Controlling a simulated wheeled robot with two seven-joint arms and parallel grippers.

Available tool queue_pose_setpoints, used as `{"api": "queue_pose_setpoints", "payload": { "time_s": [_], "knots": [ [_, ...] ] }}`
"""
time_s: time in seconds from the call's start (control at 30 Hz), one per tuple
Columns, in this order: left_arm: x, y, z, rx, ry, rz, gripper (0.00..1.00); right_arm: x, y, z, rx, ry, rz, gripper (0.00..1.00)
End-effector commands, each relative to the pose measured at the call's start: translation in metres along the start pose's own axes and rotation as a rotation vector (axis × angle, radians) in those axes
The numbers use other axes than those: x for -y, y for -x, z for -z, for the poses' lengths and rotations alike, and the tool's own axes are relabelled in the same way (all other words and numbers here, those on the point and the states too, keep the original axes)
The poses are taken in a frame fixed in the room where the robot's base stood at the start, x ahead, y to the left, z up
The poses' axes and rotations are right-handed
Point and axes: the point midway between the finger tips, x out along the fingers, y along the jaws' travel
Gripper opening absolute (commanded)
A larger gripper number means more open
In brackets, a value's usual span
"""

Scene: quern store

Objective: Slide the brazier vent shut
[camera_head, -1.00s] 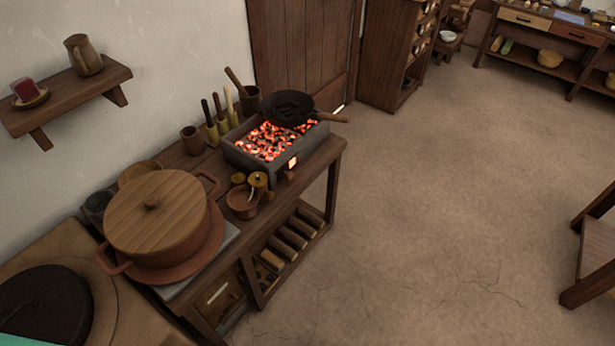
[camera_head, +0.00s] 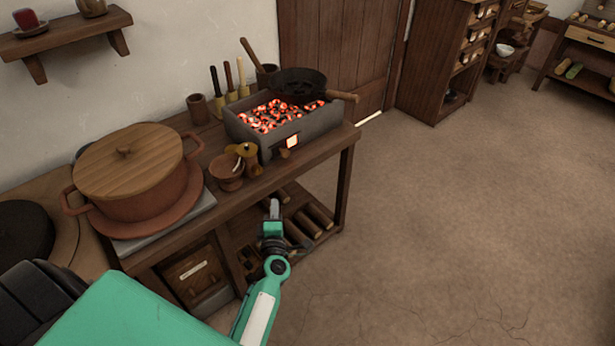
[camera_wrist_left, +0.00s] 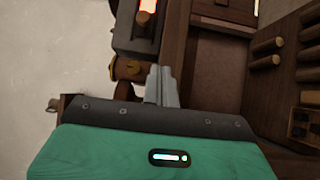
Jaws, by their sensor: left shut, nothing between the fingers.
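The brazier (camera_head: 318,122) is a grey box of glowing coals on the wooden table. Its front has a vent opening (camera_head: 292,141) that glows orange, so it stands at least partly open. A small wooden knob (camera_head: 284,154) sits just below the glow. My left gripper (camera_head: 274,207) is shut and empty, in front of the table and below the brazier in the picture, apart from the vent. In the left wrist view, its fingers (camera_wrist_left: 161,84) point up toward the brazier (camera_wrist_left: 128,35), with the glowing opening (camera_wrist_left: 147,6) at the top edge. My right gripper is out of view.
A terracotta bowl (camera_head: 226,172) and a small brass-coloured pot (camera_head: 248,160) stand left of the vent. A black pan (camera_head: 300,83) rests on the brazier's back right. A big lidded pot (camera_head: 140,180) stands left. Logs lie on the lower shelf. The floor at right is clear.

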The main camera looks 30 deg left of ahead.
Motion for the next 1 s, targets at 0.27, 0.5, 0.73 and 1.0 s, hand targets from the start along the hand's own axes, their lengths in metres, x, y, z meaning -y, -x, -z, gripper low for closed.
{"api": "queue_pose_setpoints", "payload": {
  "time_s": [0.27,0.5,0.73,1.0],
  "knots": [
    [-0.026,-0.010,0.022,-0.084,0.128,-0.064,0.00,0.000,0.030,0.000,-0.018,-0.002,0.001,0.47],
    [-0.029,-0.040,0.025,-0.084,0.128,-0.065,0.00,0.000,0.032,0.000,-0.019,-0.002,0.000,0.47],
    [-0.030,-0.085,0.028,-0.083,0.127,-0.064,0.00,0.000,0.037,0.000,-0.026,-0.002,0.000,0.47],
    [-0.033,-0.124,0.016,-0.081,0.128,-0.062,0.00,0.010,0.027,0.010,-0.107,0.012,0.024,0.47]
  ]
}}
